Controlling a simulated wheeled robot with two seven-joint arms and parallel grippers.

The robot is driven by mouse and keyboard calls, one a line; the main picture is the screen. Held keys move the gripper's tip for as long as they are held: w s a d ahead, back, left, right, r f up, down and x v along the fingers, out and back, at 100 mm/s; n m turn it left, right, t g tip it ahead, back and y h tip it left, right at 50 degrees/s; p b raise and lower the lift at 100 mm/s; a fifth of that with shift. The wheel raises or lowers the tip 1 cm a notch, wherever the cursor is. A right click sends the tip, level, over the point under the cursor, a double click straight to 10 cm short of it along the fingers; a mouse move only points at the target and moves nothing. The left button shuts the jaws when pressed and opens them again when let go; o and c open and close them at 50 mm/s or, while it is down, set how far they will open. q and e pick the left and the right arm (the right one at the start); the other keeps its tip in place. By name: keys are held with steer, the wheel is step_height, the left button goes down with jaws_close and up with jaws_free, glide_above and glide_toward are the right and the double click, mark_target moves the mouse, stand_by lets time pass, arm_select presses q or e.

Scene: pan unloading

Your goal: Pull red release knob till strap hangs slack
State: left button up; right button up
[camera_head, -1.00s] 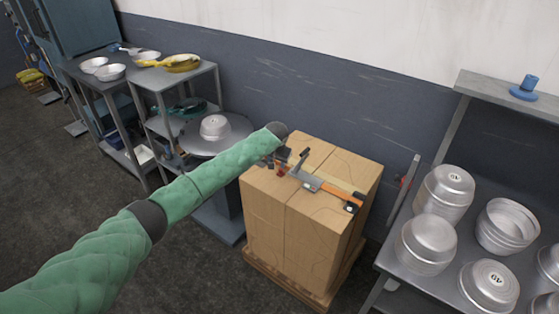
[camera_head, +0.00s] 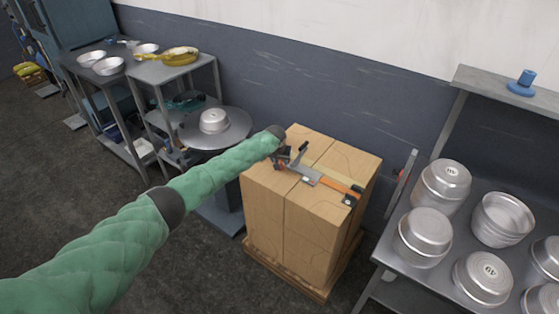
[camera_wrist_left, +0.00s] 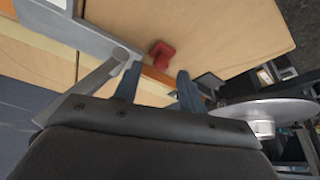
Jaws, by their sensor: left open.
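The red knob (camera_wrist_left: 161,54) shows in the left wrist view against a cardboard box face, just beyond my fingertips. My left gripper (camera_wrist_left: 158,72) is open, its two dark fingers on either side of an orange strip (camera_wrist_left: 153,74); no contact with the knob is clear. In the head view my left gripper (camera_head: 285,158) is at the far left top edge of the boxes, and the knob cannot be made out there. The orange strap (camera_head: 338,185) runs from a grey metal buckle (camera_head: 306,174) across the box top and looks straight. My right gripper is out of view.
The cardboard boxes (camera_head: 319,222) stand on a wooden pallet (camera_head: 290,281). A round table with an upturned pan (camera_head: 214,121) is left of them. A shelf with several metal pans (camera_head: 427,231) is at right. A grey wall is behind.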

arm_select(q)
steer(key=shift+x, duration=0.8)
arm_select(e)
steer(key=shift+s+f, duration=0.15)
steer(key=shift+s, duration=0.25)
arm_select(q)
steer(key=shift+f, duration=0.1)
steer(key=shift+c, duration=0.2)
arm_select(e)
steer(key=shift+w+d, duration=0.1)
